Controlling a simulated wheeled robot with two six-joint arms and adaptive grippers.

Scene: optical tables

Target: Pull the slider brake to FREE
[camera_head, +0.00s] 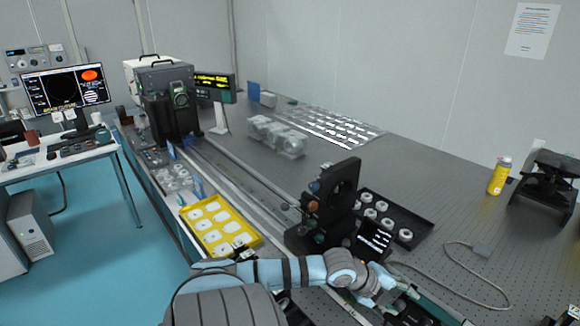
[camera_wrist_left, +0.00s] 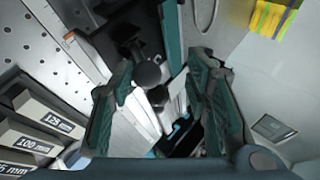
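The slider (camera_head: 312,237), a dark carriage with a tall black ring mount, stands on the long rail of the optical table. In the left wrist view, a black ball knob (camera_wrist_left: 147,74) with a second dark round end (camera_wrist_left: 158,95) below it shows between the fingers; it looks like the brake handle, but I cannot read a FREE mark. My left gripper (camera_wrist_left: 163,72) is open, its green-padded fingers on either side of the knob, with gaps visible. In the head view my left gripper (camera_head: 420,303) is at the bottom edge, partly cut off. My right gripper is not seen.
A yellow tray (camera_head: 256,241) of white parts lies left of the rail. A black tray (camera_head: 419,229) with round parts lies right of the slider. Labelled blocks (camera_wrist_left: 45,125) show in the wrist view.

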